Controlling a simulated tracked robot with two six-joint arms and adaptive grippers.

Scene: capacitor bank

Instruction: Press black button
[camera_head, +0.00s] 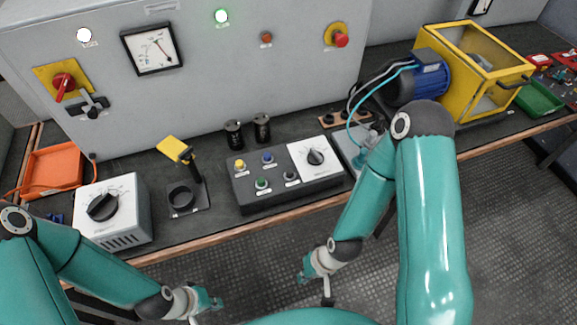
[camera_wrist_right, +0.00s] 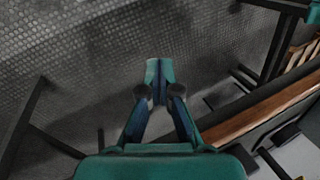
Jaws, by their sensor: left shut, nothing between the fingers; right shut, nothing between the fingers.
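The black button (camera_head: 290,175) is on the sloped front of a dark control box (camera_head: 290,198) on the bench. My right gripper (camera_head: 303,277) is shut and empty, in front of the bench and apart from the box. Its closed fingers (camera_wrist_right: 158,75) show over the floor in the right wrist view. My left gripper (camera_head: 214,303) is shut and empty, further left, also away from the bench.
A grey box with a dial (camera_head: 113,213) and an orange tray (camera_head: 54,170) stand at left. A black stand with a yellow top (camera_head: 188,194) and two black cylinders (camera_head: 262,127) are near the control box. A blue motor (camera_head: 421,77) and yellow cage (camera_head: 503,78) are at right. The bench edge (camera_head: 232,231) runs between my grippers and the box.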

